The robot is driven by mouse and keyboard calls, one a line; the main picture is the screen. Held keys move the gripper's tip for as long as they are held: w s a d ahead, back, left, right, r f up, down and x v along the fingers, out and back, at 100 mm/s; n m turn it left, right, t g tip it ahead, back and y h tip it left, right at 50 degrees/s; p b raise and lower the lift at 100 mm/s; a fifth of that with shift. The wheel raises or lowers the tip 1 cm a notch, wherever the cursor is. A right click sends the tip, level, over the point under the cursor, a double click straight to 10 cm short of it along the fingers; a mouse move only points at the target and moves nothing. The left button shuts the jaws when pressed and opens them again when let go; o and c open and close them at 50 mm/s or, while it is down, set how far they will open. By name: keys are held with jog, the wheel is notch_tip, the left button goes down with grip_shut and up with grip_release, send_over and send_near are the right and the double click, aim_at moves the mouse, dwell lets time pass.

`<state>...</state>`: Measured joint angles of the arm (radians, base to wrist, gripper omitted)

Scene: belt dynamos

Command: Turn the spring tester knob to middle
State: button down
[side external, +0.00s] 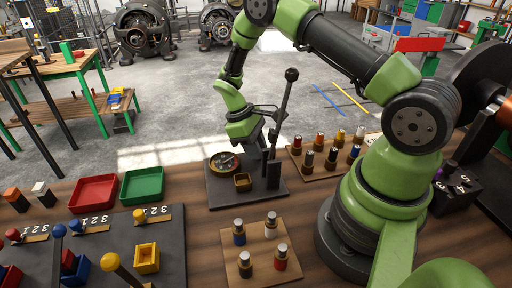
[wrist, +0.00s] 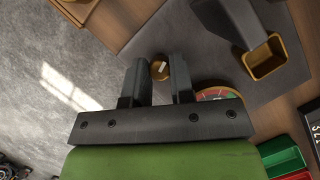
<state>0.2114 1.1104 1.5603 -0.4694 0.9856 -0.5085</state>
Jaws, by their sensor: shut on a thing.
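The spring tester (side external: 220,198) is a dark plate with a round dial (side external: 224,162), a small yellow cup (side external: 243,182) and a tall black lever with a ball top (side external: 291,75). In the wrist view, the brass knob (wrist: 160,70) with a white pointer mark lies between the two fingers of my gripper (wrist: 158,66). My gripper is shut on this knob. The dial (wrist: 215,95) is partly covered by the gripper body, and the cup (wrist: 263,58) shows to the right. In the side view my gripper (side external: 252,140) is low over the tester's far side, and the knob is hidden.
Two blocks with colored cylinders (side external: 262,262) (side external: 325,165) stand in front and to the right. Red (side external: 94,193) and green (side external: 142,184) trays and a panel of colored levers (side external: 110,240) lie left. The tester's lever stands close beside my gripper.

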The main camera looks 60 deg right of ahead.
jog(key=shift+d+m+y, duration=0.1)
jog(key=shift+m+y, duration=0.7)
jog(key=shift+m, duration=1.2)
jog(key=c, duration=1)
grip_release()
jog(key=v, duration=1)
